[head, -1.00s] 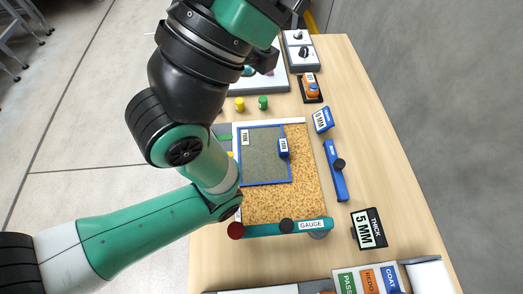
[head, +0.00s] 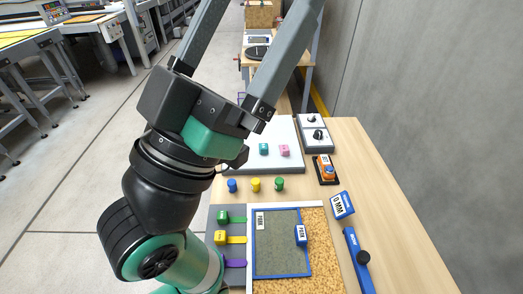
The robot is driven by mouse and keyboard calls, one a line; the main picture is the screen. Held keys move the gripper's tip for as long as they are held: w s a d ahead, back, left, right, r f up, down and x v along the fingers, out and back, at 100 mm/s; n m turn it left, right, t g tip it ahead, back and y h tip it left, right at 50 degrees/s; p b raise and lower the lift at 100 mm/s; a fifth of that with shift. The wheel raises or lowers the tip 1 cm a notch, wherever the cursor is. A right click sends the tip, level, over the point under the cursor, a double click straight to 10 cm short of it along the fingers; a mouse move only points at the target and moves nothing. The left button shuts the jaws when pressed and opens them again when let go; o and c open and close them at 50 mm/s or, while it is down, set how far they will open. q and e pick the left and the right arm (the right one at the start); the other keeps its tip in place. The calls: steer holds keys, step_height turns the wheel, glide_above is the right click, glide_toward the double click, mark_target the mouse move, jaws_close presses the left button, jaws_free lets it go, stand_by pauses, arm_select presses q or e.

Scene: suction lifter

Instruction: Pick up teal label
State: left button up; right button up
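The teal label (head: 263,149) is a small teal block on the white board (head: 292,163) at the middle of the view. A similar pink label (head: 284,150) sits just to its right. My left gripper (head: 264,5) stretches up the picture, its two long grey fingers wide apart with nothing seen between them. Their tips run out of the top edge. The gripper's body and wrist cover the left part of the white board. In the picture the teal label lies just right of the gripper's base, apart from the fingers. My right gripper is out of view.
Blue (head: 232,185), yellow (head: 255,184) and green (head: 280,184) pegs stand before the board. A box with knobs (head: 316,135) and an orange device (head: 326,169) are at right. A blue-framed panel (head: 310,268) lies nearer. The table's right strip is mostly clear.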

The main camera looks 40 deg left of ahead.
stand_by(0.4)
arm_select(q)
steer(key=c, duration=0.5)
